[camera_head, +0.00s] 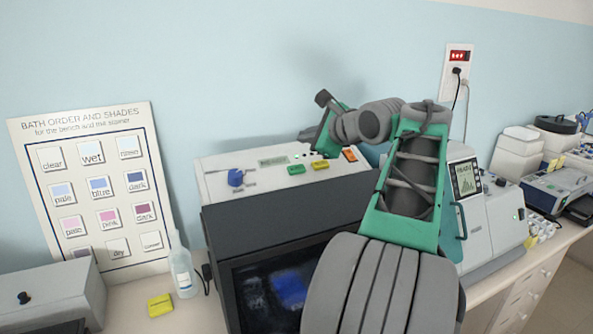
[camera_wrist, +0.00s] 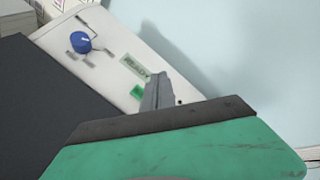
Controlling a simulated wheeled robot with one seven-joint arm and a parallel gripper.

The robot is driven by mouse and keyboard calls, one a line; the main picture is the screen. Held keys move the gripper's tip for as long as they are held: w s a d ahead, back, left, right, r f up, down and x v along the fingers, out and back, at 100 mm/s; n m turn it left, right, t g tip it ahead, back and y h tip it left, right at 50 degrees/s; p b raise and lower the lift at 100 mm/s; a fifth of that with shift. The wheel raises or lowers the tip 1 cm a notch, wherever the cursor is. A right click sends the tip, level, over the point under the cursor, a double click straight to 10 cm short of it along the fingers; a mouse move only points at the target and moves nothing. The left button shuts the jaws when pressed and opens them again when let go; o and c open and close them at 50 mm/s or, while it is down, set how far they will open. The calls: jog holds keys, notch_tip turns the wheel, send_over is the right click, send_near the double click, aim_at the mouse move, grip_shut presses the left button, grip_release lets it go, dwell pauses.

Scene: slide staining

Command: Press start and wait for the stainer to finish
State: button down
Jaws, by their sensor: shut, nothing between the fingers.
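The stainer has a pale top panel (camera_head: 222,166) and a dark front with a window (camera_head: 285,290). The panel has a blue knob (camera_head: 236,178), a small display (camera_head: 273,161) and green (camera_head: 296,169), yellow (camera_head: 320,165) and orange (camera_head: 349,155) buttons. In the wrist view the display (camera_wrist: 134,68) seems to read READY. My gripper (camera_wrist: 158,85) is shut and empty, its fingers beside the green button (camera_wrist: 137,92) in that view. I cannot tell whether they touch the panel. The gripper body hides the yellow and orange buttons there.
A bath order chart (camera_head: 85,112) leans on the wall. A clear bottle (camera_head: 183,270) and a yellow block (camera_head: 160,305) stand left of the stainer. A grey machine with a screen (camera_head: 466,178) is at the right, below a wall socket (camera_head: 457,70).

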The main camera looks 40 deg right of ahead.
aim_at(296, 169)
jog(key=f+b, duration=0.1)
jog(key=w+f+b, duration=0.1)
jog(key=f+b, duration=0.3)
jog(key=shift+w+d, duration=0.25)
jog(key=shift+w, duration=0.1)
jog(key=shift+w+d+f, duration=0.1)
jog(key=shift+w+f, duration=0.15)
jog(key=shift+f, duration=0.2)
jog(key=shift+w+d+f, duration=0.1)
jog(key=shift+w+f, duration=0.15)
jog(key=shift+f, duration=0.2)
dwell(0.8)
jog(key=shift+w+f, duration=0.15)
jog(key=shift+f, duration=0.25)
